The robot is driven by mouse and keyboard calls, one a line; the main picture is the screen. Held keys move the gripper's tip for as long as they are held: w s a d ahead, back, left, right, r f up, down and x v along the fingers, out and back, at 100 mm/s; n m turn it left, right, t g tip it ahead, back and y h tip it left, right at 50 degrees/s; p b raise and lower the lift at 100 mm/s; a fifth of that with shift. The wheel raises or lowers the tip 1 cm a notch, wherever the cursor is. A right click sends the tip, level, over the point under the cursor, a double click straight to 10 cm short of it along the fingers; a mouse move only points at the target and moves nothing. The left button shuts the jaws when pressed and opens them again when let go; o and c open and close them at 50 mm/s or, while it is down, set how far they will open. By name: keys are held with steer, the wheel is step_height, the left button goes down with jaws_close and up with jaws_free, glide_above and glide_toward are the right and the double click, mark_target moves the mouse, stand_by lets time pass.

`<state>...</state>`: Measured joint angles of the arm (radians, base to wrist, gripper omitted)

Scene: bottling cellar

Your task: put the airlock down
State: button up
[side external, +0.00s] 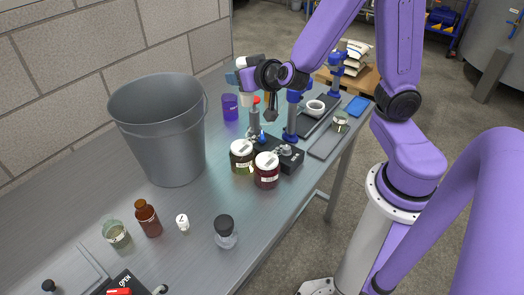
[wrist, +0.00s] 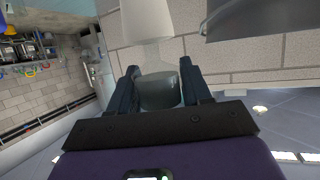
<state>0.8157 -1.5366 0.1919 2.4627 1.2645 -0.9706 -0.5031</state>
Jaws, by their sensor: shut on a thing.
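In the side view my gripper (side external: 236,77) is above the far part of the steel bench, pointing left towards the wall, clear of the bench top. The airlock is small there and mostly covered by my gripper and wrist. Its lower end cannot be made out.
A large grey bucket (side external: 160,135) stands left of my gripper. A purple cup (side external: 230,106), two lidded jars (side external: 241,157) (side external: 266,170), a black device (side external: 289,156) and a blue-and-grey stand (side external: 292,118) are close below. Brown bottle (side external: 148,219) and glassware stand nearer. The bench's middle front is fairly free.

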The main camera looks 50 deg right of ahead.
stand_by(0.3)
steer(key=shift+r, duration=0.6)
step_height(320, 180, up, 4)
steer(key=shift+f, duration=0.1)
steer(key=s+d+m+g+h, duration=0.3)
steer(key=d+m+g+h, duration=0.3)
steer(key=d, duration=1.6)
steer(key=s+d+m+g+h, duration=0.4)
steer(key=s+d+m+g, duration=0.35)
steer(key=s+d, duration=0.75)
step_height(320, 180, down, 22)
steer(key=d+m, duration=0.1)
steer(key=shift+w+d+f+t, duration=0.15)
steer(key=shift+w+f+t, duration=0.1)
steer(key=shift+t, duration=0.1)
